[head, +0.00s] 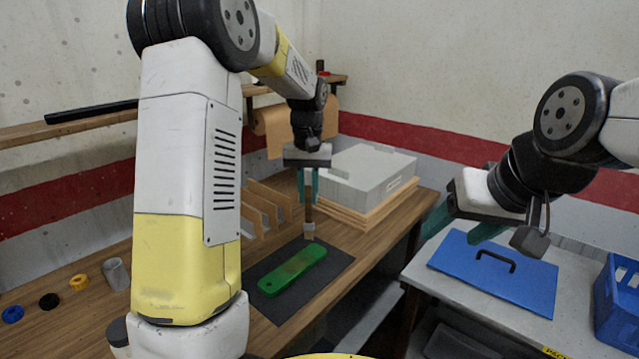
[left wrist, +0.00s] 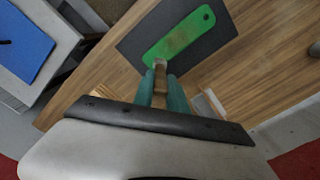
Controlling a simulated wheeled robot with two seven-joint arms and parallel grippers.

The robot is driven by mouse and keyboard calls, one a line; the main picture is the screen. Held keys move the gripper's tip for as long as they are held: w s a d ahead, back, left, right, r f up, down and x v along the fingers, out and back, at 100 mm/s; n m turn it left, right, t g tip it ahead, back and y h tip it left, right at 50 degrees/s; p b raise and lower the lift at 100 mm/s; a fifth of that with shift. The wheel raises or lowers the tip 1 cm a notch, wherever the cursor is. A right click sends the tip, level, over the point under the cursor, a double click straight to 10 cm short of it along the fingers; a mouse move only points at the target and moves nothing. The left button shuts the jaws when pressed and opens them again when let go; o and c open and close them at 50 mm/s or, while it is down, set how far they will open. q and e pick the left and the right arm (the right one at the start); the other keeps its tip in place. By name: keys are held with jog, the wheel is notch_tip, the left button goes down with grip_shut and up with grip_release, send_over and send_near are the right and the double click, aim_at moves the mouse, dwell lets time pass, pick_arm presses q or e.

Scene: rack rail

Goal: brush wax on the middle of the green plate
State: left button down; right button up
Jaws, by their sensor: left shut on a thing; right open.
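The green plate (head: 293,270) lies on a dark mat (head: 328,281) on the wooden bench. It has a hole at its near end and a brownish patch along its middle. It also shows in the left wrist view (left wrist: 180,36). My left gripper (head: 308,190) points down and is shut on a brush (head: 309,222) with a wooden handle and pale tip. The brush tip is by the far end of the plate; I cannot tell whether it touches. In the left wrist view, the brush (left wrist: 160,80) sits between the green fingers. My right gripper (head: 455,228) is open and empty above the right table.
A grey box (head: 365,176) on wooden boards stands behind the brush, with a wooden rack (head: 268,208) to its left. Small rings (head: 79,282) and a grey cup (head: 117,273) are at left. A blue lid (head: 490,270) and blue crate (head: 616,300) are on the right.

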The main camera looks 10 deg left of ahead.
pick_arm(q)
jog(key=shift+r, duration=1.25)
